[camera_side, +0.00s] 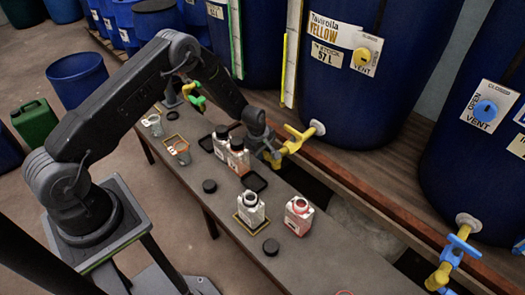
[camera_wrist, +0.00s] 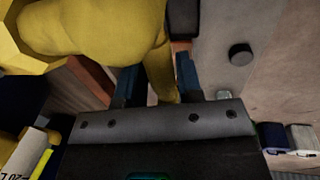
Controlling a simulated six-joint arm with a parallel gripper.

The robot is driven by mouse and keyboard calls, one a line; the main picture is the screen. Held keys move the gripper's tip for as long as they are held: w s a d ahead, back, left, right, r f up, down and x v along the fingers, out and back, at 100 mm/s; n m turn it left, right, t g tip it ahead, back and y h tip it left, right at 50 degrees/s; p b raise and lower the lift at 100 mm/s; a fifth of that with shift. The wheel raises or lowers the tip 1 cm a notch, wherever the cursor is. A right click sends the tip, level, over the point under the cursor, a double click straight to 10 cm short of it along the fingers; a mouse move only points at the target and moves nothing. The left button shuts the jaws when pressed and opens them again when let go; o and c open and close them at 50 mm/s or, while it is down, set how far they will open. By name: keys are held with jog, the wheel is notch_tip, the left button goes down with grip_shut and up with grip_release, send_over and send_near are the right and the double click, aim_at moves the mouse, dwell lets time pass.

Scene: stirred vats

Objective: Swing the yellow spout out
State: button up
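The yellow spout (camera_side: 296,138) sticks out from the lower front of the blue vat labelled YELLOW (camera_side: 350,110), above the bench. My gripper (camera_side: 273,153) is at the spout's outer end, to its left in the side view. In the wrist view, the spout (camera_wrist: 90,32) fills the upper left, very close. A narrow yellow part of it reaches down between the two fingers of my gripper (camera_wrist: 160,88). Whether both fingers press on it cannot be made out. The fingertips are partly hidden by the spout.
Below on the bench (camera_side: 325,268) stand a white bottle (camera_side: 250,210), a red-and-white bottle (camera_side: 298,215), and more bottles (camera_side: 236,155) close to my wrist. Black caps (camera_side: 271,247) lie loose. To the right, another vat has a blue tap (camera_side: 452,250). A green tap (camera_side: 195,95) is at the left.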

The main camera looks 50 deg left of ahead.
grip_shut()
jog(key=shift+s, duration=0.1)
jog(key=s+d+n+g+y, duration=0.1)
jog(key=s+n, duration=0.4)
jog(key=n, duration=0.7)
jog(key=shift+s+d+y, duration=0.15)
jog(key=shift+d+y, duration=0.35)
jog(key=shift+d, duration=0.75)
jog(key=shift+o, duration=2.1)
grip_release()
